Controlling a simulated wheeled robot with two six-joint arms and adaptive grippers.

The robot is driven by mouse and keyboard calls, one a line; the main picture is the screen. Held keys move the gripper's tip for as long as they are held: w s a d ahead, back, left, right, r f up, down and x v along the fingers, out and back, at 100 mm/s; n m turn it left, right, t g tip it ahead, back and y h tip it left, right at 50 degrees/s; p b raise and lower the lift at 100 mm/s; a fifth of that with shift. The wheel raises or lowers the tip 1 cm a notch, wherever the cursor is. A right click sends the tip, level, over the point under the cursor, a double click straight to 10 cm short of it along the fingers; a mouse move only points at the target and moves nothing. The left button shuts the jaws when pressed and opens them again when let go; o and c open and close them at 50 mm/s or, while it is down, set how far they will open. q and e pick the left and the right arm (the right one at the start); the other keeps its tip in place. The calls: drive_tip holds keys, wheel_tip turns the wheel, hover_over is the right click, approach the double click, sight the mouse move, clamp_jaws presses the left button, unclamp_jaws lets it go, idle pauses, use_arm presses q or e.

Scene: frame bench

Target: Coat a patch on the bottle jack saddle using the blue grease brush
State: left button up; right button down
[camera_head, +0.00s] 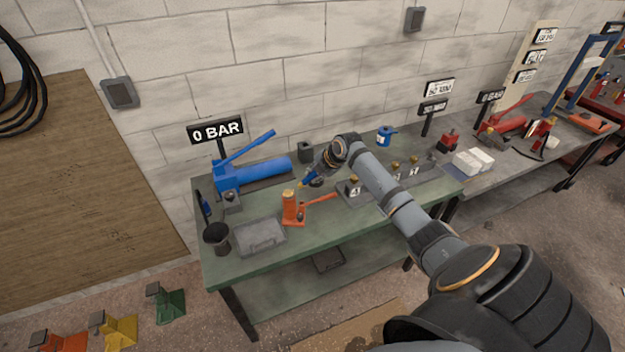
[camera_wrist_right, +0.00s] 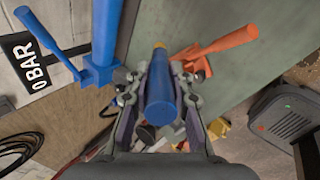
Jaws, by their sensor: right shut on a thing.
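The blue grease brush (camera_head: 309,175) is in my right gripper (camera_head: 317,172), its yellowish tip pointing down and left. In the right wrist view the brush (camera_wrist_right: 160,100) lies between the fingers of the right gripper (camera_wrist_right: 160,85), which are shut on it. The orange bottle jack (camera_head: 291,212) stands upright on the green bench, with its saddle (camera_head: 289,193) on top. In the right wrist view the jack (camera_wrist_right: 190,56) is partly hidden behind the gripper. My left gripper is out of view.
The green bench (camera_head: 235,265) also holds a blue pump (camera_head: 262,172), a grey tray (camera_head: 261,238), a dark cup (camera_head: 216,237) and a blue can (camera_head: 385,136). The jack's orange lever (camera_head: 320,198) sticks out to the right. A 0 BAR sign (camera_head: 216,132) stands behind.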

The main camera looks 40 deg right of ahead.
drive_tip(key=shift+r, duration=0.1)
wheel_tip(320, 180, up, 6)
drive_tip(key=p, duration=0.4)
drive_tip(key=shift+p, duration=0.35)
wheel_tip(320, 180, up, 3)
drive_tip(key=shift+r+p, duration=0.1)
drive_tip(key=shift+p, duration=1.15)
drive_tip(key=shift+f, duration=0.2)
